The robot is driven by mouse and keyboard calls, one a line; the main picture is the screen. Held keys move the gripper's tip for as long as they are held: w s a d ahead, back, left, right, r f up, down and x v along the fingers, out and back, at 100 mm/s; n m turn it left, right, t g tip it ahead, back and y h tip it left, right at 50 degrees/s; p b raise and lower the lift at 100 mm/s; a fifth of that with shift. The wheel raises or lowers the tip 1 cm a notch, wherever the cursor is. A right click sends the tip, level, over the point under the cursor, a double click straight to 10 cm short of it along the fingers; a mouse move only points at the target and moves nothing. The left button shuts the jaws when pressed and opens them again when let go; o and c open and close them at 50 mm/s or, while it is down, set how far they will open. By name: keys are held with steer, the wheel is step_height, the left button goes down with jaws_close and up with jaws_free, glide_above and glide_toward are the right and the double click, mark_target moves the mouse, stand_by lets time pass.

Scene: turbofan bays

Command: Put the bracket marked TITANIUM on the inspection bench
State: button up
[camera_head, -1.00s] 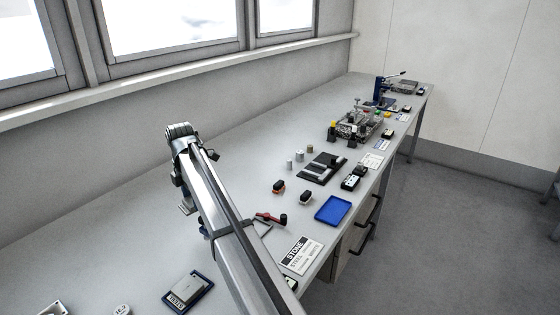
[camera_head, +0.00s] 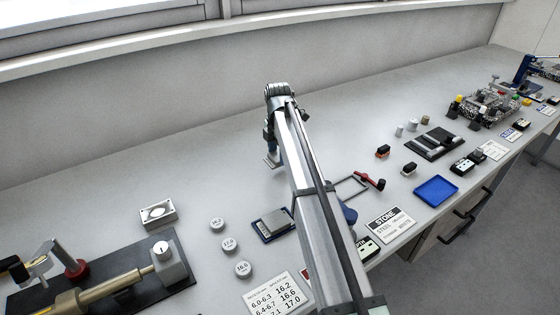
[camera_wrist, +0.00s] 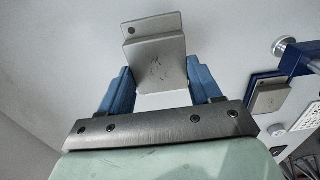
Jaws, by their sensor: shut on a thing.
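My gripper (camera_wrist: 157,78) is shut on a grey metal bracket (camera_wrist: 155,58) in the wrist view. The bracket is a stepped plate with one hole near its upper left corner and sits between the two blue fingers. Faint marks show on its face, but I cannot read TITANIUM or any other word there. In the head view my gripper (camera_head: 271,151) hangs over the back half of the long grey bench, partly hidden by my arm. The bracket (camera_head: 271,162) shows as a small grey edge below it. I see no label naming the inspection bench.
A dark-blue tray with a grey plate (camera_head: 272,226) lies left of my arm. A STONE card (camera_head: 390,224) and blue tray (camera_head: 436,189) lie right. The bench's back strip is clear.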

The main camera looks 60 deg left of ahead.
mark_target(278, 155)
steer(key=shift+f, duration=2.05)
steer(key=shift+f, duration=0.15)
steer(key=o, duration=1.4)
steer(key=shift+o, duration=0.2)
step_height(278, 155, up, 12)
steer(key=shift+r, duration=0.2)
